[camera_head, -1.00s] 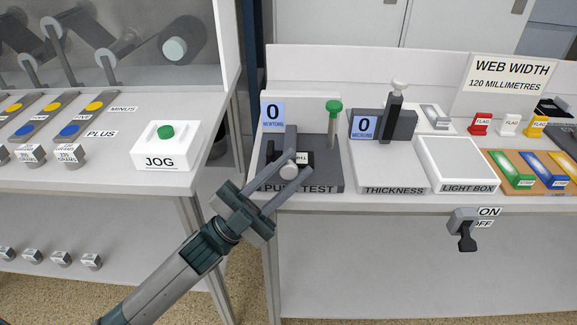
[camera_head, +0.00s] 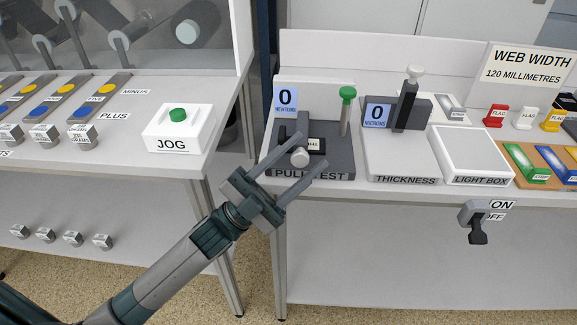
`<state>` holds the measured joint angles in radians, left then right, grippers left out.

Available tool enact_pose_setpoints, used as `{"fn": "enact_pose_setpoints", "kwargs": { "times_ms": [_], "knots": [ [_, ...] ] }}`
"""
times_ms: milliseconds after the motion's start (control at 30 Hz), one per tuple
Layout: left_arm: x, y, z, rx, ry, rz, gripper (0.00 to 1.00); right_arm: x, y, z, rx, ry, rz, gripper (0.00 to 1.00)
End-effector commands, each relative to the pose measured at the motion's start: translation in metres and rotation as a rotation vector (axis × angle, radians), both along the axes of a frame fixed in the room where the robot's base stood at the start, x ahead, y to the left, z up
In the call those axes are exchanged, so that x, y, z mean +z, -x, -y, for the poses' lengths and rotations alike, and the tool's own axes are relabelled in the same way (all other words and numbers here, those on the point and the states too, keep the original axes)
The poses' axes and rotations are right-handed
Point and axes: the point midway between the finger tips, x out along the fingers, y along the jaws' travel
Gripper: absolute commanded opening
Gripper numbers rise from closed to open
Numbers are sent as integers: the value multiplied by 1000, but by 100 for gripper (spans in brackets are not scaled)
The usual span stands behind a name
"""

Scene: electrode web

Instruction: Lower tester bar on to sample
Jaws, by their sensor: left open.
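The pull test station (camera_head: 340,172) is a dark grey base near the left end of the right-hand bench. Its display (camera_head: 285,99) reads 0 newtons. A post with a green knob (camera_head: 347,93) stands at its right. A dark bar-like part (camera_head: 316,144) with a small label lies across the base, with a light round end (camera_head: 299,157) at its front. I cannot tell whether a sample lies under it. My left gripper (camera_head: 312,150) is open, its fingers apart over the front left of the station, near the round end. My right gripper is not in view.
The thickness gauge (camera_head: 408,107) and light box (camera_head: 474,156) stand to the right on the same bench. An ON/OFF switch (camera_head: 476,222) hangs at the bench front. The JOG box (camera_head: 178,128) is on the left bench, with a gap between the benches.

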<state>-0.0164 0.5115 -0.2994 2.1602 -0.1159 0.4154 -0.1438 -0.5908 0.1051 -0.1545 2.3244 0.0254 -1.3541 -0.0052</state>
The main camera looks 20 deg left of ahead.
Motion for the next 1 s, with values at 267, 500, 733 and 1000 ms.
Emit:
{"fn": "enact_pose_setpoints", "kwargs": {
  "times_ms": [267,500,733,1000],
  "knots": [
    [-12,8,-10,1,0,-3,44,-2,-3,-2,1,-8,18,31],
    [-37,27,-31,1,-2,-4,44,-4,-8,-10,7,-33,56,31],
    [-66,51,-59,2,-2,-6,44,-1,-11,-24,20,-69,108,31],
    [-96,76,-88,2,-2,-4,44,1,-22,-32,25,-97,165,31]
  ]
}}
